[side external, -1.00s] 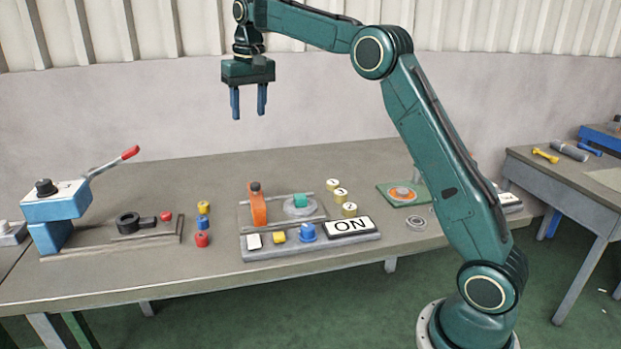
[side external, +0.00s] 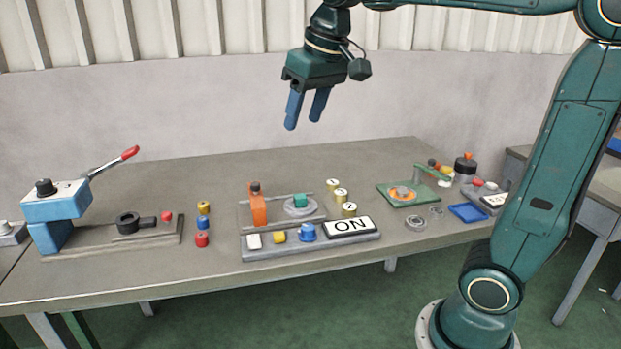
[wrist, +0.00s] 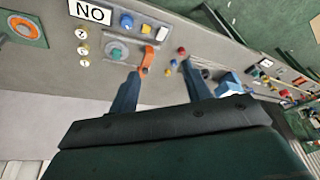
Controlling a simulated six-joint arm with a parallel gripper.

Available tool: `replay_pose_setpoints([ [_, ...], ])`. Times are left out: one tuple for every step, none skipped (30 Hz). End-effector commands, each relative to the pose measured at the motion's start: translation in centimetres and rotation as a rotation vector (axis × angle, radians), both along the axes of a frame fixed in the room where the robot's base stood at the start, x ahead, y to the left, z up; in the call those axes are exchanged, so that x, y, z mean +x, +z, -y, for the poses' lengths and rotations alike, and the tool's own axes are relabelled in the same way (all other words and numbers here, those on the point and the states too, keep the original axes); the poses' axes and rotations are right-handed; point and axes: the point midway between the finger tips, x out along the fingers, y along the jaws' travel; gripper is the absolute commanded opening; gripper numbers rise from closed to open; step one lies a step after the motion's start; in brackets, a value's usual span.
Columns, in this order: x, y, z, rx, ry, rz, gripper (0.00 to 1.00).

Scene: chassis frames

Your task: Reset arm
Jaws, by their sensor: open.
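My gripper (side external: 306,112) is open and empty, high above the back of the table in the side view. Its two blue fingers point down and lean a little to the left. In the wrist view its fingers (wrist: 160,95) stand apart with nothing between them. My gripper touches none of these.
The grey table (side external: 130,275) carries a blue press with a red-tipped lever (side external: 55,203) at left. Red, yellow and blue cylinders (side external: 202,222) stand beside it. A green plate (side external: 403,194) and a blue tray (side external: 468,212) lie at right. The air around my gripper is clear.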

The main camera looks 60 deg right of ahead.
Motion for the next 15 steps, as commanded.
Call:
replay_pose_setpoints([
  [-1.4, -0.3, -0.4, -0.003, 0.012, 0.011, 0.48],
  [-2.0, -0.5, -0.6, -0.004, 0.018, 0.018, 0.48],
  [-3.0, -0.9, -0.8, -0.006, 0.027, 0.025, 0.48],
  [-3.7, -1.1, -0.9, -0.008, 0.033, 0.033, 0.48],
  [-4.3, -1.4, -1.1, -0.009, 0.04, 0.039, 0.48],
  [-5.3, -1.8, -1.3, -0.012, 0.049, 0.047, 0.48],
  [-5.9, -2.2, -1.4, -0.013, 0.056, 0.053, 0.48],
  [-6.6, -2.5, -1.6, -0.015, 0.062, 0.059, 0.48],
  [-7.5, -3.0, -1.8, -0.017, 0.072, 0.068, 0.48],
  [-8.2, -3.4, -1.9, -0.018, 0.078, 0.075, 0.48],
  [-8.9, -3.8, -2.0, -0.02, 0.084, 0.079, 0.48],
  [-9.7, -4.4, -2.2, -0.021, 0.092, 0.089, 0.48],
  [-10.4, -4.9, -2.3, -0.023, 0.099, 0.094, 0.48],
  [-11.0, -5.3, -2.4, -0.025, 0.105, 0.101, 0.48],
  [-11.8, -5.9, -2.5, -0.027, 0.114, 0.11, 0.48],
])
